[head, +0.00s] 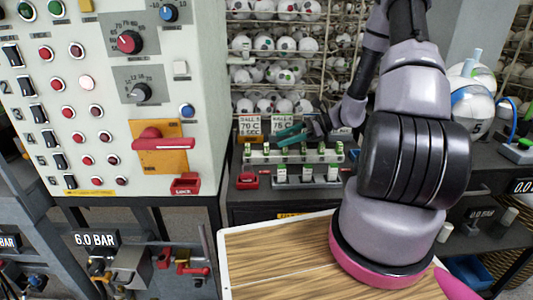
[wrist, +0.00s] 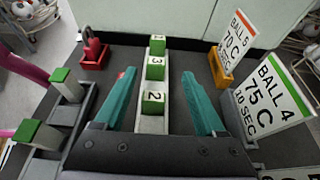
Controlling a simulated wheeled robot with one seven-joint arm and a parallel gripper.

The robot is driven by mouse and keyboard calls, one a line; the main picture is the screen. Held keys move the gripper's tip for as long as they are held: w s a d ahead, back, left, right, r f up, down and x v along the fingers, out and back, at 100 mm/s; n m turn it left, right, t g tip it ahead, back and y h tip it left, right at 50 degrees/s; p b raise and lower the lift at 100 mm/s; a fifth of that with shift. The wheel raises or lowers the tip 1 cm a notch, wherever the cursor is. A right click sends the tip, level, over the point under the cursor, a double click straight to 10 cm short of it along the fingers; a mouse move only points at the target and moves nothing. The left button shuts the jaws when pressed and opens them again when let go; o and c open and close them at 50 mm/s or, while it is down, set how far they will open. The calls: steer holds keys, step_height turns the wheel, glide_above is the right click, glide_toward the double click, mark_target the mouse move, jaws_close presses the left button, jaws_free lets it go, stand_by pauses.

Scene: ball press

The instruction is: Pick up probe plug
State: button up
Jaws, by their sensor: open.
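No thing is labelled as the probe plug, so I cannot tell for certain which it is. A pale rail carries green-topped blocks numbered 1 (wrist: 157,44), 3 (wrist: 155,68) and 2 (wrist: 153,102) in a line. My gripper (wrist: 157,82) is open, with its teal fingers on either side of this row in the wrist view. Nothing is visibly held. My arm hides part of the bench.
A red piece stands in a red tray (wrist: 96,61) beside the rail. Signs for ball 3 (wrist: 236,42) and ball 4 (wrist: 270,100) stand close on the right. Green-topped blocks (wrist: 68,86) stand at left. The control panel (head: 110,100) rises at left in the head view.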

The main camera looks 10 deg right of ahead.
mark_target(266, 152)
steer(key=x, duration=0.5)
steer(key=shift+s+a, duration=0.15)
steer(key=shift+s, duration=0.05)
jaws_close()
